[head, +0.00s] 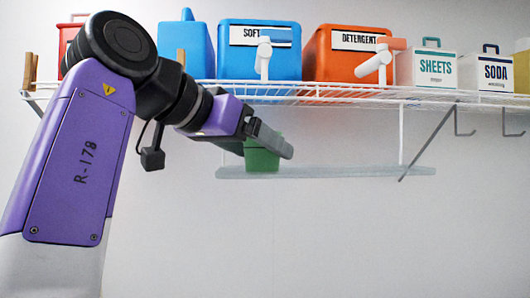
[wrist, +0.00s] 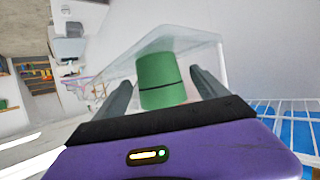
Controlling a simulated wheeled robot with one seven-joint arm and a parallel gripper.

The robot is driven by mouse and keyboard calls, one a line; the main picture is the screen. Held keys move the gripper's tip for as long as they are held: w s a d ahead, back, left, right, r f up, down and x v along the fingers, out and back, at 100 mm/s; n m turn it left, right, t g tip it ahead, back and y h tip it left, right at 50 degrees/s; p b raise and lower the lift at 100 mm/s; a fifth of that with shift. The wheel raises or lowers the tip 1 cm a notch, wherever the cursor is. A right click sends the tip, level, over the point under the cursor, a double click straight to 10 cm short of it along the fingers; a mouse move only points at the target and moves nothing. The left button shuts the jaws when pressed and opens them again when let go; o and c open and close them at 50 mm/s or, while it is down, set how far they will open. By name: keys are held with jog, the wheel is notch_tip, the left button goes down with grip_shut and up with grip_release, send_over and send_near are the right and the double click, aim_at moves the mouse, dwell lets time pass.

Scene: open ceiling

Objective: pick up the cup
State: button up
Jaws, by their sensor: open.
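The green cup (head: 262,160) stands on a thin, pale, see-through shelf (head: 340,172) below the wire rack. In the head view, my gripper (head: 268,138) crosses in front of the cup's upper part and hides some of it. In the wrist view, the cup (wrist: 158,92) shows a dark line around it and appears between the two grey fingers of my gripper (wrist: 163,92). The fingers are apart, with a visible gap on each side of the cup. I cannot tell exactly how deep the cup sits between them.
The white wire rack (head: 330,90) runs just above the cup and my gripper. Metal hooks (head: 462,122) hang at right. Below the shelf is clear.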

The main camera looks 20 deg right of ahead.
aim_at(272, 154)
jog(key=shift+p+x, duration=0.65)
jog(key=shift+x, duration=1.6)
jog(key=shift+r, duration=0.2)
jog(key=c, duration=1.6)
jog(key=shift+c, duration=0.2)
jog(key=shift+r, duration=0.2)
